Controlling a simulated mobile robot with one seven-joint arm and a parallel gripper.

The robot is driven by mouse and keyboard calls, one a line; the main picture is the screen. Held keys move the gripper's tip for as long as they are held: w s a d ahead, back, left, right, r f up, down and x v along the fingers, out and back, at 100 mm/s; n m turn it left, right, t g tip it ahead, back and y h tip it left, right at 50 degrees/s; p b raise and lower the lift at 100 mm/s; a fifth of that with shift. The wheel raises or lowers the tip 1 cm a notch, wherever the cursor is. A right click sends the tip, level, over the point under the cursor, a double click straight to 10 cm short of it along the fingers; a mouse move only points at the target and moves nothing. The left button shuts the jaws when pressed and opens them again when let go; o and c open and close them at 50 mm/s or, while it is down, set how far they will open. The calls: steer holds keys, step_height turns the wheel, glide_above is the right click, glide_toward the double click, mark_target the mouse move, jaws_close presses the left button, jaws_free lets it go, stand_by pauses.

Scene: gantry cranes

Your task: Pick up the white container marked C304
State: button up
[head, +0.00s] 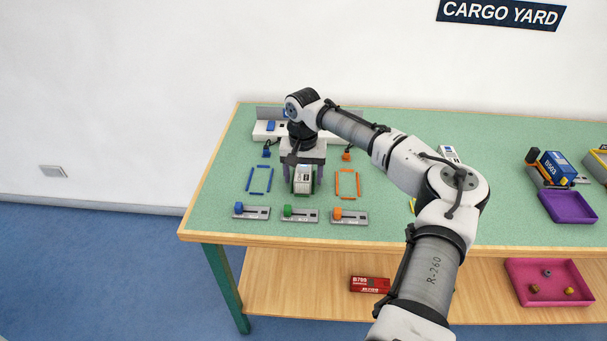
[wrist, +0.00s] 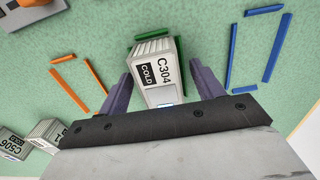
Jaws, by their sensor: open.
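The white container marked C304 (wrist: 160,72) stands inside a green outline on the table, with a "COLD" label on its top. In the head view the container (head: 303,180) shows just below my gripper (head: 302,172). In the wrist view the two fingers of my gripper (wrist: 158,88) are apart, one on each side of the container's near part. The near end of the container is partly hidden by the gripper's dark bar.
Blue (head: 260,180) and orange (head: 347,184) outlines flank the container's place. Lever boxes with blue (head: 252,211), green (head: 300,214) and orange (head: 349,216) knobs line the front. A white container marked C506 (wrist: 12,143) lies nearby. A purple tray (head: 567,207) is at the right.

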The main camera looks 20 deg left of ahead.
steer(key=c, duration=1.1)
steer(key=shift+c, duration=0.2)
steer(key=shift+r, duration=0.15)
